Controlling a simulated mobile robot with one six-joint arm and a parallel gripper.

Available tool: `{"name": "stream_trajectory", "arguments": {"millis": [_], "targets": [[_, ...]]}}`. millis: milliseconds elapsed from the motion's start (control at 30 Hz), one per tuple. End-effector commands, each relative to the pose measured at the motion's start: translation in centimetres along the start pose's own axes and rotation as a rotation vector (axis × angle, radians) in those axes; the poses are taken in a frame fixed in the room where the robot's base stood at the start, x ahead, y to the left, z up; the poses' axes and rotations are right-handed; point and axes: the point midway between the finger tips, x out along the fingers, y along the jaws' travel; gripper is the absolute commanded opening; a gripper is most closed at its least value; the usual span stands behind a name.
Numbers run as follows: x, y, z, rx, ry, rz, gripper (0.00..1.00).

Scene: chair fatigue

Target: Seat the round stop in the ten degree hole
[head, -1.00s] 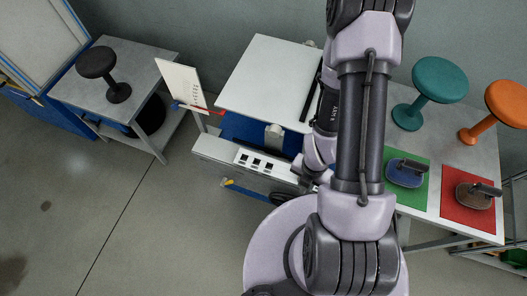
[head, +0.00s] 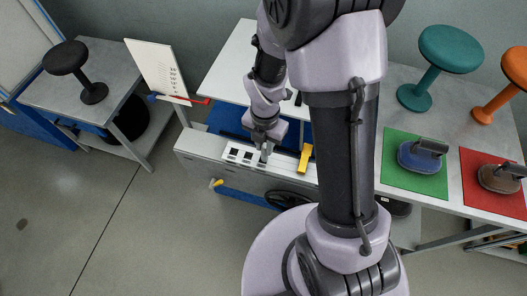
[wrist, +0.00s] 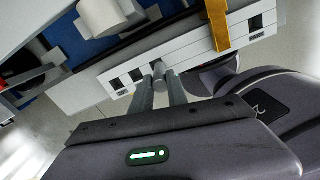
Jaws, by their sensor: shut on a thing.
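My gripper (wrist: 161,88) is shut on the round stop (wrist: 159,72), a short grey cylinder between its two fingers in the wrist view. In the head view, my gripper (head: 265,152) is over the right part of a white strip (head: 226,154) with dark square holes. The stop is at the strip, near or over a hole beside two open holes (wrist: 137,75). I cannot tell whether its lower end is inside a hole. The labels at these holes are too small to read, so I cannot tell which is the ten degree hole.
A yellow lever (head: 305,159) crosses the strip just right of my gripper. A hole marked PARK (wrist: 256,23) lies beyond it. A white roller-like part (wrist: 103,15) is behind the strip. A white board (head: 157,70) stands at left; stools and pads occupy the right bench.

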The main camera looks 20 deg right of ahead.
Motion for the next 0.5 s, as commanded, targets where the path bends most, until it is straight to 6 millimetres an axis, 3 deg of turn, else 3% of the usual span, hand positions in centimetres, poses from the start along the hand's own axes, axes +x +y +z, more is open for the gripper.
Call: {"name": "stream_trajectory", "arguments": {"millis": [33, 200, 500], "targets": [[0.2, 0.7, 0.2, -0.003, -0.002, 0.002, 0.00], [4.0, 0.5, 0.1, 0.000, 0.000, 0.000, 0.00], [3.9, 0.5, 0.1, -0.001, -0.001, 0.001, 0.00]]}}
